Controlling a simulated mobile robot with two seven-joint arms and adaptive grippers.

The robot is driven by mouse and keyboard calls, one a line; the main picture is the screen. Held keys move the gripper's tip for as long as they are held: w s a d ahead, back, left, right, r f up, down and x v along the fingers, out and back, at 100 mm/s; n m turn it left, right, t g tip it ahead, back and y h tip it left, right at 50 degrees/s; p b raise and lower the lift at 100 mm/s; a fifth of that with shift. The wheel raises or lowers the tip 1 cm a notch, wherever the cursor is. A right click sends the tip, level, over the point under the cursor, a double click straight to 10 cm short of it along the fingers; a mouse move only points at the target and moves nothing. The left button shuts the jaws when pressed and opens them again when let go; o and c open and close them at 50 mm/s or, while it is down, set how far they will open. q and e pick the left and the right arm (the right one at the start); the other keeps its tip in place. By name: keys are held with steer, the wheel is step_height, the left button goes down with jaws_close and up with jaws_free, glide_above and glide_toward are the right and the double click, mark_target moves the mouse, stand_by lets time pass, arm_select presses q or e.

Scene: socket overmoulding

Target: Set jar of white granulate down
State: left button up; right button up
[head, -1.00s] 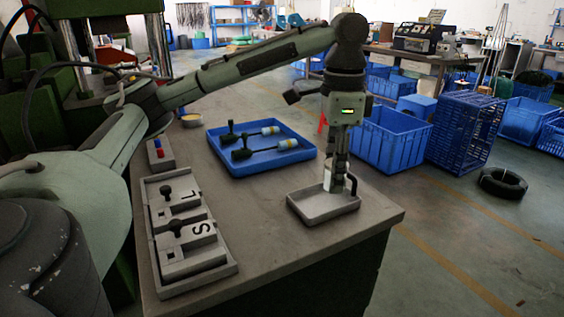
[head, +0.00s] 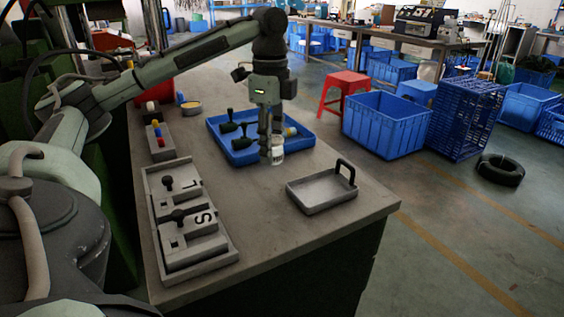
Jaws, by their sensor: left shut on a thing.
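My left gripper (head: 271,142) points straight down over the grey workbench (head: 255,215) in the head view. It is shut on the jar of white granulate (head: 277,156), a small upright whitish jar. The jar is at the front right edge of the blue tray (head: 243,158), outside it or just over its rim. I cannot tell whether its base touches the bench. The fingers hide part of the jar. My right gripper is not in view.
A grey tray with a black handle (head: 322,194) stands empty to the right. A two-part mould marked L and S (head: 190,223) lies at the left. Dark-handled tools lie in the blue tray. A button box (head: 159,140) is behind the mould. Bench between is clear.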

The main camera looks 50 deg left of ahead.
mark_target(283, 181)
arm_select(q)
steer(key=shift+w+d+f, duration=0.2)
steer(key=shift+w+f, duration=0.1)
steer(key=shift+w, duration=0.2)
steer(key=shift+w+d+f, duration=0.2)
steer(key=shift+w+f, duration=0.1)
steer(key=shift+w, duration=0.2)
steer(key=shift+w+f, duration=0.1)
steer(key=shift+f, duration=2)
steer(key=shift+f, duration=0.15)
steer(key=o, duration=1.1)
steer(key=shift+o, duration=0.2)
